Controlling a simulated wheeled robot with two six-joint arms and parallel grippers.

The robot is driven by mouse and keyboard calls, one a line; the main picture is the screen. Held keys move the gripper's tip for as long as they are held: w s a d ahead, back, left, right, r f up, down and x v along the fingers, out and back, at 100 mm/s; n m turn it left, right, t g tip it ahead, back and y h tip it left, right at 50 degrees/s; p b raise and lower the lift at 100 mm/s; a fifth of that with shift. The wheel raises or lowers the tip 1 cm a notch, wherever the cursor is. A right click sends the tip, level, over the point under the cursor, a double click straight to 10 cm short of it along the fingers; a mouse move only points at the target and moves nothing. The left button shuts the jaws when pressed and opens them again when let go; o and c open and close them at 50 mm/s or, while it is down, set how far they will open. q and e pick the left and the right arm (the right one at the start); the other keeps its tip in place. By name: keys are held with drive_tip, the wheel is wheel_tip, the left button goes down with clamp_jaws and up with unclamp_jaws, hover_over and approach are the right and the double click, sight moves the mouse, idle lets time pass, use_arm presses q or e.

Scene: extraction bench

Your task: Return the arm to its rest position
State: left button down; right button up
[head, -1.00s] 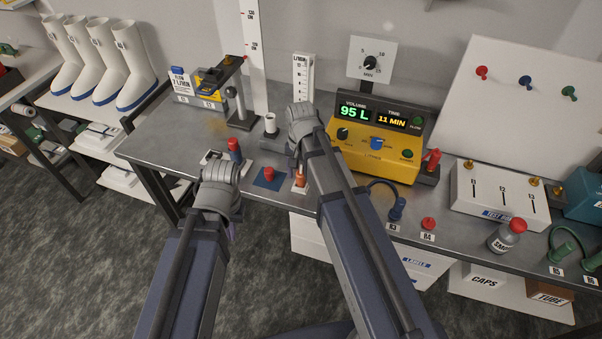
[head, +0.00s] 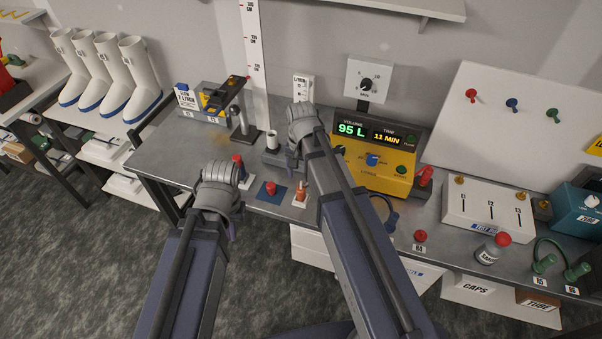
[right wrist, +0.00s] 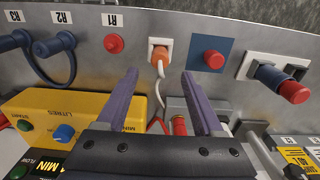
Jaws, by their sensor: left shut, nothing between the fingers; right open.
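My left arm ends in a grey wrist in the head view, and its gripper (head: 232,231) shows only as a small purple part below it. It is shut and empty, in front of the bench edge. My right arm reaches up over the bench in the head view, where its wrist hides most of the fingers. In the right wrist view my right gripper (right wrist: 158,80) is open, with two purple fingers apart. An orange plug (right wrist: 160,52) with a white cord lies beyond the fingertips, with no visible grip on it. It also shows in the head view (head: 300,190).
The yellow meter (head: 375,165) stands right of my right arm. A red knob on a blue plate (head: 270,189) and a red-topped blue part (head: 238,165) lie between the arms. Floor is clear at the lower left.

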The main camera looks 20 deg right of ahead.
idle(0.3)
drive_tip(key=s+a+f+n+b, duration=0.2)
drive_tip(key=s+a+n, duration=0.3)
drive_tip(key=s, duration=0.2)
drive_tip(key=s+a+f+n+h+b, duration=0.1)
drive_tip(key=s+a+f+n+b, duration=0.1)
drive_tip(key=s+a+n, duration=0.3)
drive_tip(key=shift+s+a+f+n, duration=0.2)
drive_tip(key=shift+s+a+n, duration=0.1)
drive_tip(key=shift+s, duration=0.85)
